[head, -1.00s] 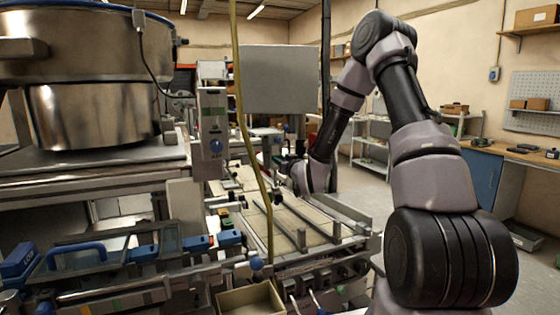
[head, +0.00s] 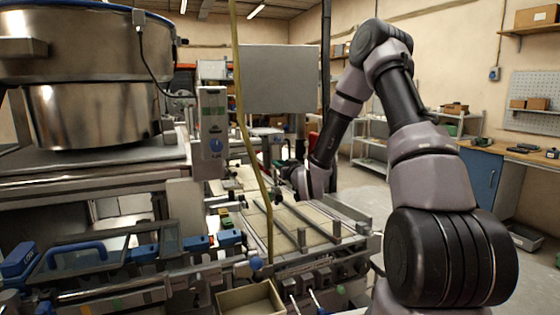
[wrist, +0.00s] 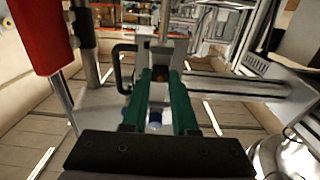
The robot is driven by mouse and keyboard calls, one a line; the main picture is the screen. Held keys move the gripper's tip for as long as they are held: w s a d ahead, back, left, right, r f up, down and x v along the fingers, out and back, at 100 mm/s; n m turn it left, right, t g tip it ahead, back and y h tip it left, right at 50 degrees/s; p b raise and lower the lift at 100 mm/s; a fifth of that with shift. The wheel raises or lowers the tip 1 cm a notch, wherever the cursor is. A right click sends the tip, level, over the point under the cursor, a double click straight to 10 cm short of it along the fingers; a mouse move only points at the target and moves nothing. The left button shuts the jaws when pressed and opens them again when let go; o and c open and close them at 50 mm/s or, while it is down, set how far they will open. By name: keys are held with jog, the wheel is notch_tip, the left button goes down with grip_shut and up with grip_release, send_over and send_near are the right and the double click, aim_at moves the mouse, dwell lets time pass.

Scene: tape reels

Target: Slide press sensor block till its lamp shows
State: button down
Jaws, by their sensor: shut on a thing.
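In the wrist view, my gripper (wrist: 160,80) has two green fingers, shut on a small dark block (wrist: 160,71) with a brownish-orange patch between their tips. I take this to be the press sensor block. It sits at the foot of an upright grey metal post. A small blue round part (wrist: 155,119) shows lower down between the fingers. I cannot make out a lit lamp on the block. In the head view, my arm reaches down behind the conveyor rails, and the gripper and block are too small or hidden to make out.
A red box (wrist: 34,35) on a post stands close at left in the wrist view, beside a black handle (wrist: 121,68). A grey rail (wrist: 235,85) runs to the right. In the head view, a yellow hose (head: 247,130) hangs before the machine, above an open bin (head: 250,300).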

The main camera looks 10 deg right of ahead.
jog(key=shift+f, duration=0.55)
jog(key=c, duration=0.7)
grip_release()
jog(key=shift+s, duration=0.15)
jog(key=s, duration=0.3)
jog(key=s+d, duration=0.1)
jog(key=s, duration=0.3)
jog(key=s+d, duration=0.1)
jog(key=s, duration=0.2)
jog(key=shift+s+d, duration=0.1)
jog(key=shift+s, duration=0.1)
